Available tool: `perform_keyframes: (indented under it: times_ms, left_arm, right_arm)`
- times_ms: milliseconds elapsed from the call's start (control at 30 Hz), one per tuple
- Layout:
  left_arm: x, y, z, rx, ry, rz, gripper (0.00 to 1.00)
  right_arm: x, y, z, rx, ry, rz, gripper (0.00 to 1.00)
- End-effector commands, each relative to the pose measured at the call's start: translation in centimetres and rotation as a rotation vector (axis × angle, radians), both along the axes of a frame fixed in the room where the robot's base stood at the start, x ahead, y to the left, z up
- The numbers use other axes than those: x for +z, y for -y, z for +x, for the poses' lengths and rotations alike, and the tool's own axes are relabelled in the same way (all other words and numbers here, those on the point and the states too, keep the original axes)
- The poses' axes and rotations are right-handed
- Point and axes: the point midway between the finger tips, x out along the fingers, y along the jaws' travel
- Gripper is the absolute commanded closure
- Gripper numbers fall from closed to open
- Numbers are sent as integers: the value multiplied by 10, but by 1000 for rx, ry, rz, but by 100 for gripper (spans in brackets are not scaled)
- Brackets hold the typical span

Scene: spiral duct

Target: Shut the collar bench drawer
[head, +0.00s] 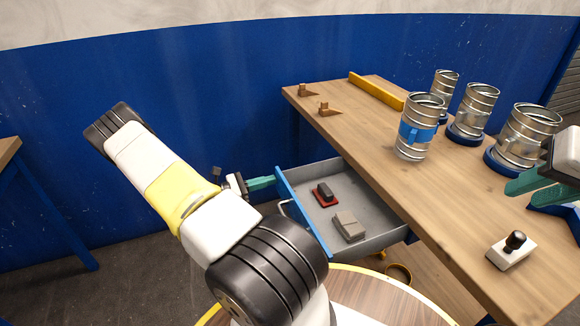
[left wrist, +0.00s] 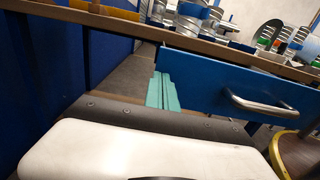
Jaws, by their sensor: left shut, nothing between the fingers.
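The collar bench drawer (head: 372,241) is pulled well out from under the wooden bench. Its blue front panel (head: 302,213) has a silver bar handle, which also shows in the left wrist view (left wrist: 262,104). Inside lie a dark block on a red base (head: 325,194) and a grey-beige block (head: 349,226). My left gripper (head: 273,181) is shut and empty, its teal fingertips at the far end of the front panel; I cannot tell whether they touch it. My right gripper (head: 510,187) is partly in view above the bench at the right edge; its finger gap is unclear.
The bench top (head: 365,130) carries a metal duct with a blue band (head: 417,128), several other metal ducts on blue rings, a yellow bar (head: 376,90), small brown brackets and a black-knobbed white block (head: 511,250). A round yellow-rimmed table (head: 375,297) stands near the drawer's front.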

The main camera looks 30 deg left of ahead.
Motion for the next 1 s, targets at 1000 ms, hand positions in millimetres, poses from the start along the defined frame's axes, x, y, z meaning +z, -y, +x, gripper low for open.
perform_keyframes:
  times_ms: [1000]
  left_arm:
    - [0, 127, 156, -5, 1, -1, 100]
  right_arm:
    - [0, 0, 0, 0, 0, 0, 72]
